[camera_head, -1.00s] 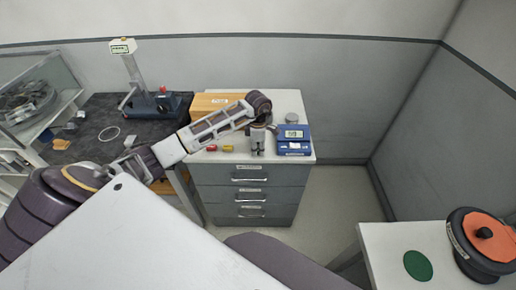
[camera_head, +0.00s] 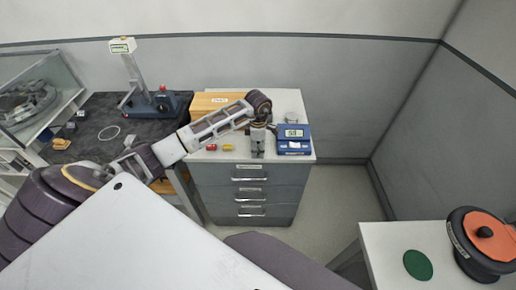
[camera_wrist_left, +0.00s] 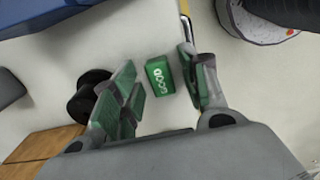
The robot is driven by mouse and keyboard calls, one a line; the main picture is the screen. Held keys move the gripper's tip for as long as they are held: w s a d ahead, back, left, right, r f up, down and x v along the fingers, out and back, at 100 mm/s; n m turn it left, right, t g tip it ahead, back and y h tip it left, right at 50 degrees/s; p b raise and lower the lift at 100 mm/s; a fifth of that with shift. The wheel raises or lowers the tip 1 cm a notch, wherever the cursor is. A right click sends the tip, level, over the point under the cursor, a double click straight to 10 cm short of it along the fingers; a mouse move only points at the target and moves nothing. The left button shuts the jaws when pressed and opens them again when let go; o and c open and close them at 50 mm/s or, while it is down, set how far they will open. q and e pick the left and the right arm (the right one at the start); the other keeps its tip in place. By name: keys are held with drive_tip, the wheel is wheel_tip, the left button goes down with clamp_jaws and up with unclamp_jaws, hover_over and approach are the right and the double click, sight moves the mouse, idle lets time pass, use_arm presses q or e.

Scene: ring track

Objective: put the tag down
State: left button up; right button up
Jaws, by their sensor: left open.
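A small green tag (camera_wrist_left: 160,78) with white marks shows in the left wrist view, between the fingers of my left gripper (camera_wrist_left: 157,88). The fingers are open, with a gap on the tag's left side and a narrower one on its right. It appears to lie on the pale top, though its exact height is hard to tell. In the head view my left gripper (camera_head: 257,144) points down at the front edge of the grey drawer cabinet (camera_head: 250,190), and I cannot make out the tag there. My right gripper is not in view.
A blue scale (camera_head: 293,145) with a lit display stands right of my left gripper. A wooden box (camera_head: 212,103) is behind my left arm. Small red (camera_head: 211,147) and yellow (camera_head: 228,147) pieces lie left of the gripper. A white table (camera_head: 385,240) stands at the lower right.

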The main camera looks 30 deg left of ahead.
sight(258, 150)
use_arm(q)
wheel_tip(258, 150, up, 12)
drive_tip(key=b, duration=0.2)
idle(0.5)
drive_tip(key=shift+r, duration=0.1)
